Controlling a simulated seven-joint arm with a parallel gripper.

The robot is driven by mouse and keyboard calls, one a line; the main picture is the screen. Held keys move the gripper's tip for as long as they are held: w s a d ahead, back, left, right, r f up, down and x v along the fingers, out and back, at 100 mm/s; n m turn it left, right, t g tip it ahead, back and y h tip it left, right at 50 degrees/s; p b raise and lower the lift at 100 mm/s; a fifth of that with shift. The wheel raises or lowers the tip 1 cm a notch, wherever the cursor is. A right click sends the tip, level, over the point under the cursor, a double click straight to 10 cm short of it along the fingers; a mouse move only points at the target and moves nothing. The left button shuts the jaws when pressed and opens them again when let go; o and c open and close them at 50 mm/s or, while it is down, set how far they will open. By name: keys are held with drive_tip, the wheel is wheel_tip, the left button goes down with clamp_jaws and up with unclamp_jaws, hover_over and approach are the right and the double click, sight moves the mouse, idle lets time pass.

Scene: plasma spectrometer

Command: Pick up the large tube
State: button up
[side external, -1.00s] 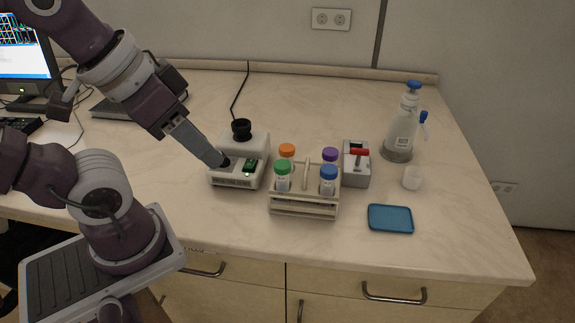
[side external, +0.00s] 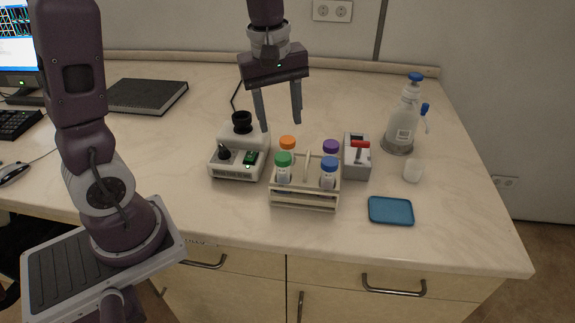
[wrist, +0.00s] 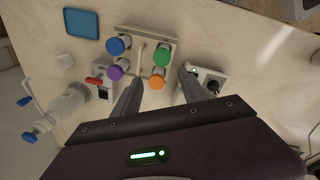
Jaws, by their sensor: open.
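A light wooden rack (side external: 304,208) stands on the table and holds tubes with green (side external: 283,160), blue (side external: 329,164), orange (side external: 288,143) and purple (side external: 331,147) caps. All stand upright. My gripper (side external: 281,126) points down, open and empty, above the back left of the rack. In the wrist view the orange cap (wrist: 157,80) lies between my fingertips (wrist: 161,74), with the purple cap (wrist: 115,71) just left of them.
A white device (side external: 236,168) with a black knob stands left of the rack. A grey box with a red lever (side external: 357,170) stands close on its right.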

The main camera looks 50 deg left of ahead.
sight(288, 142)
drive_tip(key=w+a+f+n, duration=0.1)
drive_tip(key=f, duration=0.1)
drive_tip(key=w+f+n, duration=0.1)
drive_tip(key=f, duration=0.1)
drive_tip(key=w+a+f+n+g, duration=0.1)
drive_tip(key=f+n, duration=0.1)
drive_tip(key=shift+w+a, duration=0.3)
drive_tip(key=shift+w, duration=0.05)
drive_tip(key=f, duration=0.6)
drive_tip(key=shift+w+a+f, duration=0.2)
drive_tip(key=shift+w+f, duration=0.1)
drive_tip(key=shift+f, duration=0.1)
clamp_jaws()
